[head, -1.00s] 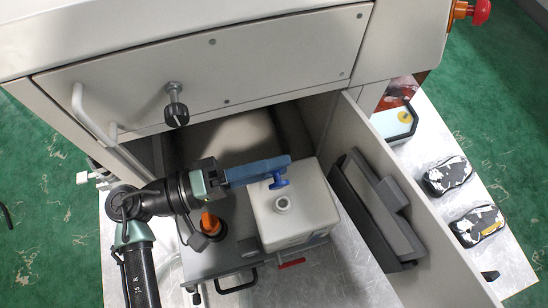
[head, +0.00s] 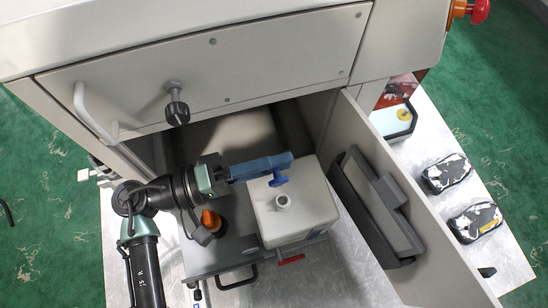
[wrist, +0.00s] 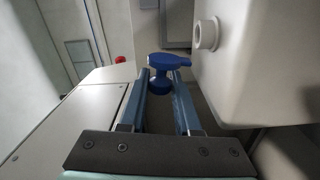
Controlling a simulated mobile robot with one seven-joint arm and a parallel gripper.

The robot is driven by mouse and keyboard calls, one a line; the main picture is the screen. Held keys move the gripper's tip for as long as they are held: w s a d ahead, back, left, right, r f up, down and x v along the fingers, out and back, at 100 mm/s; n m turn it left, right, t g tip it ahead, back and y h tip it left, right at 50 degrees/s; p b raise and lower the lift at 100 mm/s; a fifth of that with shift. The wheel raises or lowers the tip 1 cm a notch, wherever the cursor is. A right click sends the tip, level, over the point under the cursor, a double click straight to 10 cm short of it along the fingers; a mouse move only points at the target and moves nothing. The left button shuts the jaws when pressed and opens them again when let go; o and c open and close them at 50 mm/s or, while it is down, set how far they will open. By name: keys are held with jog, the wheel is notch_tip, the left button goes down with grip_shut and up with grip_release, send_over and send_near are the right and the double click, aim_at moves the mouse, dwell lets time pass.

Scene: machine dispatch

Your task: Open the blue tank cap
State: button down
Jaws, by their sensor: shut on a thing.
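The white tank (head: 300,215) stands in the open bay, with its round neck (head: 283,201) bare on top. In the wrist view the neck (wrist: 207,35) shows at the upper right with no cap on it. The blue cap (head: 278,179) is apart from the neck, off toward the tank's back edge. My gripper (wrist: 160,80) is shut on the blue cap (wrist: 168,62), which sits between the fingertips. In the head view my gripper (head: 284,160) reaches in from the left, its blue fingers over the tank's back edge.
An orange knob (head: 210,219) on a dark fitting is left of the tank. A grey panel wall (head: 410,200) with a dark holder (head: 372,200) is to the right. A red handle (head: 291,259) is in front. The cabinet front (head: 210,75) overhangs behind.

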jog(key=shift+w+n+p, duration=0.15)
jog(key=shift+n+p, duration=0.3)
jog(key=shift+n, duration=0.35)
jog(key=shift+w+a+f+n, duration=0.15)
jog(key=shift+f+n, duration=0.15)
jog(key=shift+n, duration=0.4)
jog(key=shift+w+f+n, duration=0.15)
jog(key=shift+f+n, duration=0.15)
jog(key=shift+n, duration=0.4)
jog(key=c, duration=0.6)
grip_release()
jog(key=shift+c, duration=0.2)
jog(key=b+v, duration=0.4)
jog(key=v, duration=0.9)
jog(key=shift+r, duration=0.1)
jog(key=shift+c, duration=0.3)
